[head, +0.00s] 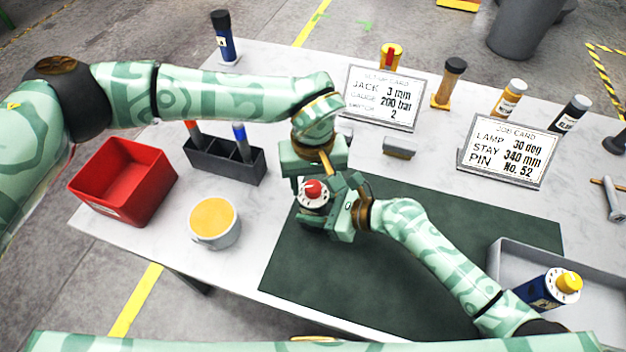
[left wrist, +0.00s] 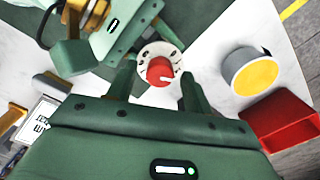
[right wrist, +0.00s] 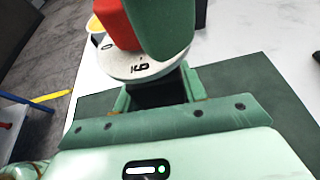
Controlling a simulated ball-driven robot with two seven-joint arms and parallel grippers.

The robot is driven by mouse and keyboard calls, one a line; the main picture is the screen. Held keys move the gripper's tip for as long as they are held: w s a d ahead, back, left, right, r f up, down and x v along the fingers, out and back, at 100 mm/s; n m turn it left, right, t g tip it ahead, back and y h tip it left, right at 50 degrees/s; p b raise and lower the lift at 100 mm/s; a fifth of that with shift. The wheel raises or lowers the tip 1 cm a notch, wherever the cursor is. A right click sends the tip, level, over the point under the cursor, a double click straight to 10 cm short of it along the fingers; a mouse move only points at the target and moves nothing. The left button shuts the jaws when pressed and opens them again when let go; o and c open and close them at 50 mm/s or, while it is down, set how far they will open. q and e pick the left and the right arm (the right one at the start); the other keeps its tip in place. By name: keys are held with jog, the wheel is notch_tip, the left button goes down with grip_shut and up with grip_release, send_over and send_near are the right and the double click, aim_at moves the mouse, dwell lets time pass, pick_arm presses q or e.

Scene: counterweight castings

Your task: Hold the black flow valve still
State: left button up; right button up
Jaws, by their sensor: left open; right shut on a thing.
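The black flow valve has a white numbered dial (head: 306,201) and a red knob (head: 313,187). It stands at the left part of the dark green mat (head: 400,240). My right gripper (head: 330,217) is shut on its body, which shows black between the fingers in the right wrist view (right wrist: 158,95). My left gripper (head: 318,176) is open just above the valve. In the left wrist view its fingers lie either side of the red knob (left wrist: 160,70), and I see a gap beside the knob. The valve's lower part is hidden by my right gripper.
A red bin (head: 105,205), a pot with a yellow top (head: 213,220) and a dark rack (head: 222,165) stand to the left. Two cards and several bottles line the back. A grey tray (head: 515,255) holds a blue item with a yellow knob (head: 568,282). The mat's middle is partly clear.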

pick_arm(q)
jog(key=shift+f, duration=0.2)
jog(key=c, duration=1)
jog(key=shift+m, duration=0.4)
jog(key=m, duration=0.5)
jog(key=shift+m, duration=0.4)
jog(key=m, duration=0.5)
pick_arm(e)
jog(key=shift+d, duration=0.1)
jog(key=shift+w, duration=0.1)
